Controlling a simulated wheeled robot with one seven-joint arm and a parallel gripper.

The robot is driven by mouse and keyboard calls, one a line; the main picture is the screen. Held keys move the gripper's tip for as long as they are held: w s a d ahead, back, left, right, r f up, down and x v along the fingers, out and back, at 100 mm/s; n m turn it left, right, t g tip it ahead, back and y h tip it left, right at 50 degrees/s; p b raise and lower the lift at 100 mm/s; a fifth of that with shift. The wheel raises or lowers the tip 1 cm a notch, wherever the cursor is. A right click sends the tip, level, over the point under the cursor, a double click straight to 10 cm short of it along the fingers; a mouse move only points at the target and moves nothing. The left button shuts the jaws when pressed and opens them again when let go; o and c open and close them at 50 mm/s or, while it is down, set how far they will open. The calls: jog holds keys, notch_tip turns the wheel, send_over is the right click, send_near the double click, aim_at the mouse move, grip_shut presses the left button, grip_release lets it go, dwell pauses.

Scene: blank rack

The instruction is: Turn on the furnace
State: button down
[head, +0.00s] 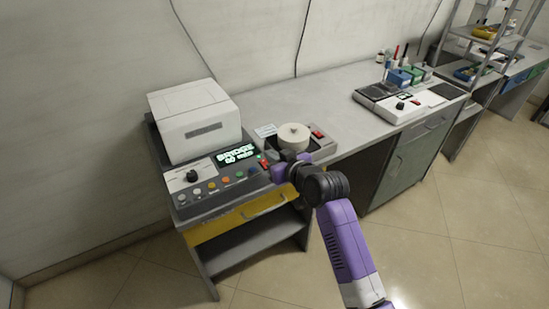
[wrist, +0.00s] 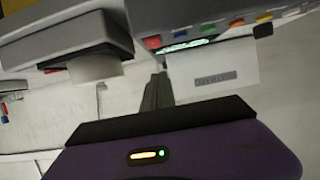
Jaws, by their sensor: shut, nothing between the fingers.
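The furnace is a white box (head: 195,122) on a dark grey base with a sloping control panel (head: 215,199). Its display (head: 236,156) is lit with pale green text. The panel carries a black knob (head: 193,176), a row of coloured buttons and a red switch (head: 264,163) at its right end. The red switch also shows in the wrist view (wrist: 153,43). My gripper (head: 274,168) is at the panel's right end, close to the red switch. In the wrist view its fingers (wrist: 160,68) are together and empty, just short of the switch in the picture; contact cannot be told.
Right of the furnace stands a device with a round white top (head: 293,133) and its own red switch (head: 318,134). Farther right is another device (head: 401,104) with bottles behind it. The grey worktop (head: 320,88) between is clear.

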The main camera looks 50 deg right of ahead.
jog(key=f+b+v, duration=0.1)
jog(key=v, duration=0.9)
jog(key=shift+s+f, duration=0.3)
jog(key=shift+s, duration=0.05)
jog(key=shift+a, duration=0.1)
jog(key=s+a+r+t+h, duration=0.2)
jog(key=s+r+t, duration=0.1)
jog(key=r, duration=0.2)
jog(key=s+a+f+n+y, duration=0.1)
jog(key=s+a+f+y, duration=0.1)
jog(key=s+a, duration=0.7)
jog(key=s+a+f+n+g+y, duration=0.1)
jog(key=s+a+f+n+y, duration=0.1)
jog(key=s+a, duration=0.8)
jog(key=s+y, duration=0.1)
jog(key=s, duration=0.6)
jog(key=shift+s+a+f+y, duration=0.15)
jog(key=shift+s+f+y, duration=0.25)
